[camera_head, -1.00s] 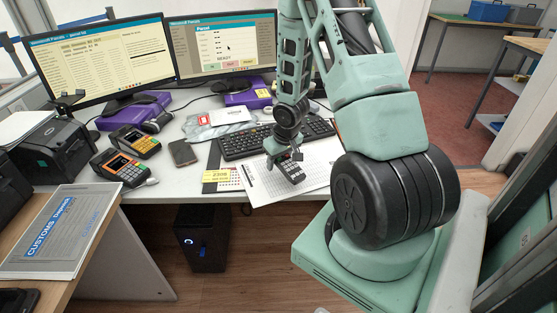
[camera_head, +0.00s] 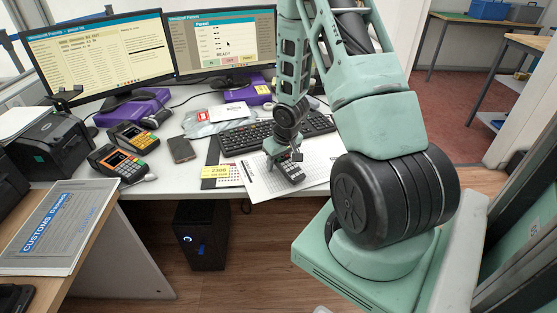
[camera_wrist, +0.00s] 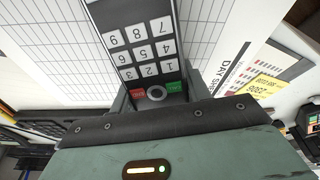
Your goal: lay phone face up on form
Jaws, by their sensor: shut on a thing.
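The phone (camera_head: 292,173) is a dark handset with white number keys and red and green call keys. My gripper (camera_head: 283,161) is shut on it, near its red and green key end. In the wrist view the phone's keypad (camera_wrist: 143,42) faces the camera. The form (camera_head: 262,185) is a white printed grid sheet at the counter's front edge, and its lines also show around the phone in the wrist view (camera_wrist: 60,60). The phone is over the form, keypad upward; I cannot tell if it touches the paper.
A keyboard (camera_head: 240,140) lies just behind the form. A yellow-labelled card (camera_head: 215,172) is left of it, then a dark smartphone (camera_head: 181,149) and card terminals (camera_head: 122,160). Two monitors (camera_head: 95,58) stand behind. The counter's front edge is close.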

